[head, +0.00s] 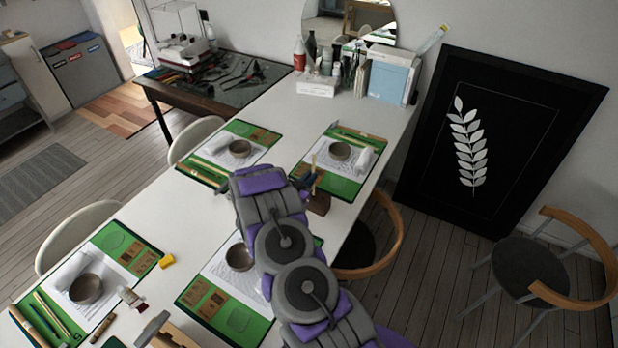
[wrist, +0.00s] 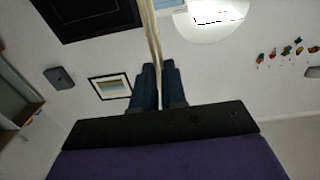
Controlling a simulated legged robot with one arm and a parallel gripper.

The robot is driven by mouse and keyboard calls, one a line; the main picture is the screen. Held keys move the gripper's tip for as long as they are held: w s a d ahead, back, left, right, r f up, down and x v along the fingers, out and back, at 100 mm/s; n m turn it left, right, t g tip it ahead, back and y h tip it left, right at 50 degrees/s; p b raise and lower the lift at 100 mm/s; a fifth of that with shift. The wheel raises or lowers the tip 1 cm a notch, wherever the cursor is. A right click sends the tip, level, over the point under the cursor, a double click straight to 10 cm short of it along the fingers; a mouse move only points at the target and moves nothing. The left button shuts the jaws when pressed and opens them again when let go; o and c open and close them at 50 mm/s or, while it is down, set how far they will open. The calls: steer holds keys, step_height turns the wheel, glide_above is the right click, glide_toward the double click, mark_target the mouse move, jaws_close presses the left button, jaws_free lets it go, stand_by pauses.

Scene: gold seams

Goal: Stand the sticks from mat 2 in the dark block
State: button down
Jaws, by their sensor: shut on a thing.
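My gripper (head: 309,180) is above the long white table, at the near edge of the far right green mat. In the wrist view my gripper (wrist: 160,72) is shut on a pale, thin stick (wrist: 152,30), which extends out past the fingertips. In the head view, a small part of the held stick (head: 313,163) shows above the fingers. The dark brown block (head: 319,204) stands just below and right of my gripper, partly hidden by my arm. Its holes cannot be made out.
Green mats with bowls lie at the far left (head: 255,132), far right (head: 349,190), near left (head: 125,240) and near middle (head: 250,327). Sticks lie on the near left mat (head: 45,318). A yellow block (head: 167,261) is between the near mats. Bottles and boxes (head: 390,78) fill the far end.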

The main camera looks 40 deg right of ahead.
steer(key=shift+f+b, duration=0.35)
steer(key=shift+f, duration=0.75)
steer(key=c, duration=1.1)
jaws_free()
steer(key=shift+a, duration=0.1)
steer(key=b+v, duration=0.2)
steer(key=v, duration=0.7)
steer(key=shift+r, duration=0.1)
stand_by(0.4)
step_height(320, 180, up, 6)
steer(key=p, duration=0.2)
steer(key=shift+p, duration=0.4)
